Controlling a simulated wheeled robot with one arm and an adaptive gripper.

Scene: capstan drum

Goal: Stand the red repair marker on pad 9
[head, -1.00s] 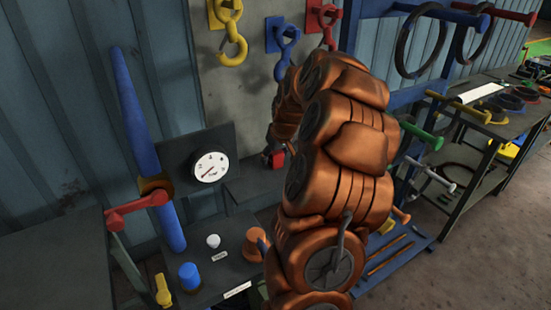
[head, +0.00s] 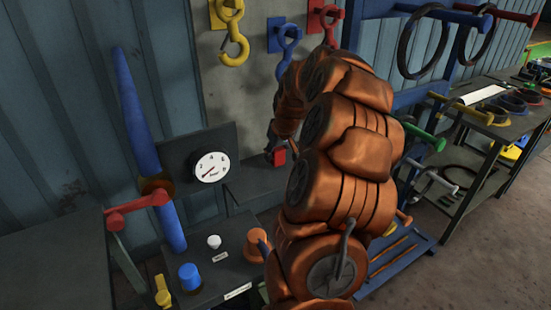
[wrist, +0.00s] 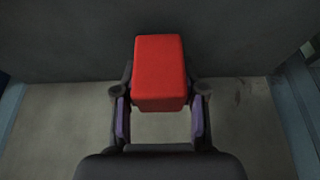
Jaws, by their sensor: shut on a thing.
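The red repair marker (wrist: 160,72) is a red block between the two fingers of my gripper (wrist: 160,112) in the wrist view. My gripper is shut on it, with a finger on each side. In the head view the red marker (head: 279,157) shows small, just left of my copper-coloured arm, with the dark gripper (head: 270,145) beside it, in front of the grey wall and ledge. No pad number can be read in either view, so I cannot tell which one is pad 9.
A round gauge (head: 210,167) on a dark panel stands left of my gripper. A blue lever (head: 140,130) rises further left. A bench with a blue knob (head: 189,276) and a white knob (head: 214,241) lies below. Yellow (head: 233,45) and blue (head: 285,45) hooks hang above.

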